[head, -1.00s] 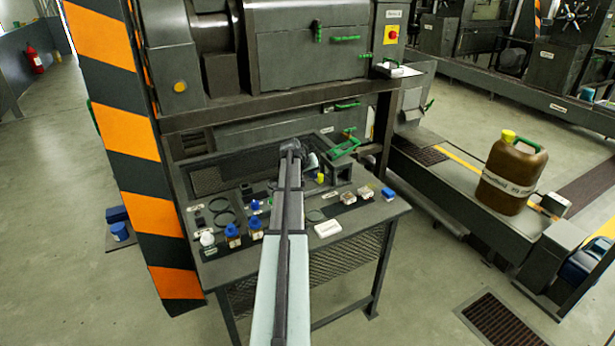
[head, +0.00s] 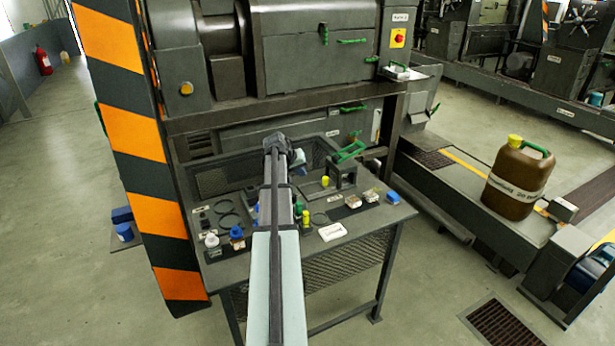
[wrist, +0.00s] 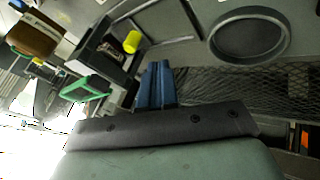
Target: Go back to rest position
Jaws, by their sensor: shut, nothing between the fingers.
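My arm reaches from the bottom of the head view up over the workbench (head: 345,250), its wrist end above the back of the bench. In the wrist view my gripper (wrist: 157,85) shows as two blue fingers close together, shut with nothing between them. The fingers look clear of the things around them. In the head view the fingers are mostly hidden by the wrist and cannot be made out clearly.
The bench carries a green-handled press (head: 347,153), small jars such as a blue-lidded one (head: 237,236), a white block (head: 332,232) and dark rings. The press machine (head: 318,62) stands behind; a striped post (head: 135,140) is left. A brown canister (head: 518,180) is right.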

